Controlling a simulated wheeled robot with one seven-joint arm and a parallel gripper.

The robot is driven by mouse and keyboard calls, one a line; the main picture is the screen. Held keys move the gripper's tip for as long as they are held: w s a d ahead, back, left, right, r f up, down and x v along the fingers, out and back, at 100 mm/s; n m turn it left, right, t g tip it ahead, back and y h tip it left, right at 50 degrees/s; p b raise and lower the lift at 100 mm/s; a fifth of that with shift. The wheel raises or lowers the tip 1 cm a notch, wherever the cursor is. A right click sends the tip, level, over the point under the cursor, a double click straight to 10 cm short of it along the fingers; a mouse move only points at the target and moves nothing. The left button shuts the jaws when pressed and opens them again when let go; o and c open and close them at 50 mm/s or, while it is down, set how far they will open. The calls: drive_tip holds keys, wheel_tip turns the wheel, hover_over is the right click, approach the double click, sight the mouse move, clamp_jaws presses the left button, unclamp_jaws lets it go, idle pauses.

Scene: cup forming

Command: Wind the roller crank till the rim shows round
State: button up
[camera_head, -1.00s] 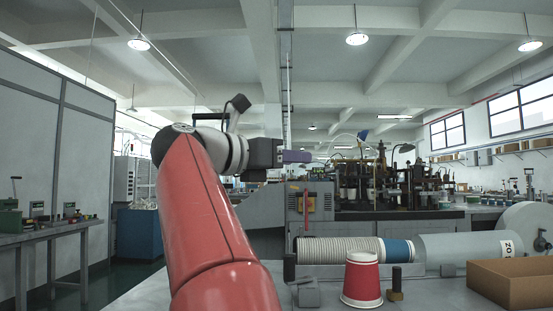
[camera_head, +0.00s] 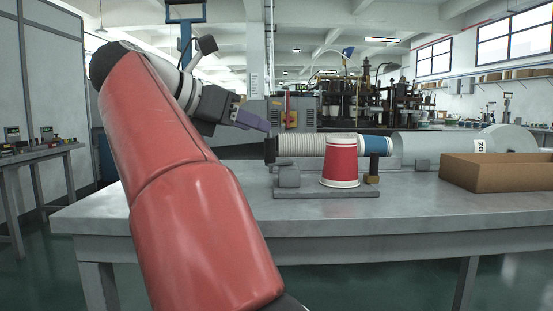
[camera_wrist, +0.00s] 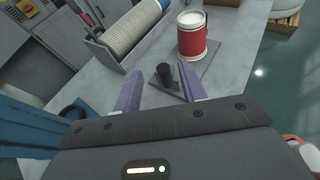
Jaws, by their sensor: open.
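A red cup (camera_head: 341,162) with a white rim at its lower end stands upside down on a grey base plate (camera_head: 325,194). It also shows in the wrist view (camera_wrist: 191,40), with its pale flat end up. A dark upright knob, which looks like the crank handle (camera_wrist: 163,72), stands on a small block by the cup; in the head view I see this part (camera_head: 289,176) left of the cup. My gripper (camera_head: 264,126) is open and empty, above and left of the plate. In the wrist view its purple fingers (camera_wrist: 160,88) are either side of the knob's line, apparently short of it.
A long stack of nested cups (camera_head: 300,145) lies in a trough behind the plate. An open cardboard box (camera_head: 500,174) is at the right. The table's front (camera_head: 420,215) is clear.

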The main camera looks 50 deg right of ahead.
sight(265, 139)
drive_tip(key=shift+a+f, duration=0.2)
drive_tip(key=shift+f, duration=0.55)
drive_tip(key=shift+s+d+f+y, duration=0.1)
drive_tip(key=shift+d+f+y, duration=0.1)
drive_tip(key=shift+y, duration=0.1)
drive_tip(key=x, duration=0.7)
drive_tip(key=shift+d+r+b, duration=0.1)
drive_tip(key=shift+b, duration=0.2)
clamp_jaws()
